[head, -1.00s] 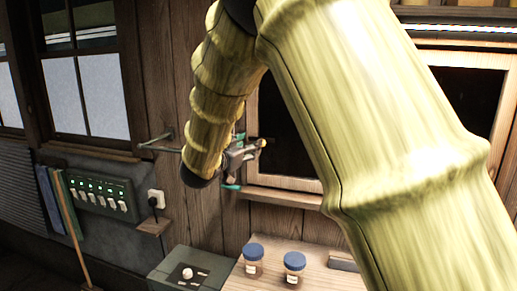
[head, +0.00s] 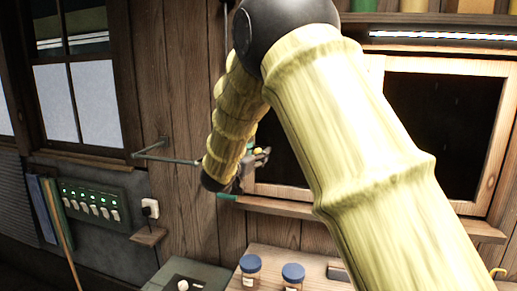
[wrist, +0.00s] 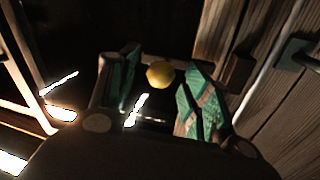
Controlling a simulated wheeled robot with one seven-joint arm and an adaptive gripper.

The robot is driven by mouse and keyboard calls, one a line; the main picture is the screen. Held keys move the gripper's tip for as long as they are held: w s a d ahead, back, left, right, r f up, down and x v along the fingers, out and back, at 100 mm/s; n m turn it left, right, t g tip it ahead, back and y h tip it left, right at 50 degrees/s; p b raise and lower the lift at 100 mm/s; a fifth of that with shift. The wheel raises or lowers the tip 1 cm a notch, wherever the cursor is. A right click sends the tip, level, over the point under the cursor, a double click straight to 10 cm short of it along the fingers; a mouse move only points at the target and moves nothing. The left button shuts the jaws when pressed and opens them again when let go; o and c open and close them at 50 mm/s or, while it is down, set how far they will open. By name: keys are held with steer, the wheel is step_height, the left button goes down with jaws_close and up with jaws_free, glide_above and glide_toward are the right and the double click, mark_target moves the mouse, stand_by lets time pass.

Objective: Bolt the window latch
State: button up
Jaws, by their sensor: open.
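The window (head: 282,192) has a pale wooden frame and dark panes, mostly behind my arm in the head view. At its left edge is a small grey metal fitting with a yellow knob (head: 266,151), apparently the latch. The round yellow knob (wrist: 160,74) also shows in the wrist view. My gripper (head: 240,168) is at the window's left edge, around the latch. In the wrist view, my gripper (wrist: 162,92) has its teal fingers apart, one on each side of the knob, with visible gaps. The latch's bolt is too dark and small to read.
A metal bracket (head: 165,158) sticks out from the plank wall left of my gripper. The window sill (head: 300,207) runs below. Two blue-lidded jars (head: 250,264) (head: 293,272) stand on a wooden top. A switch panel (head: 92,202) is at the left.

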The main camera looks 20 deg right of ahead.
steer(key=shift+x, duration=1)
steer(key=shift+f, duration=0.1)
jaws_close()
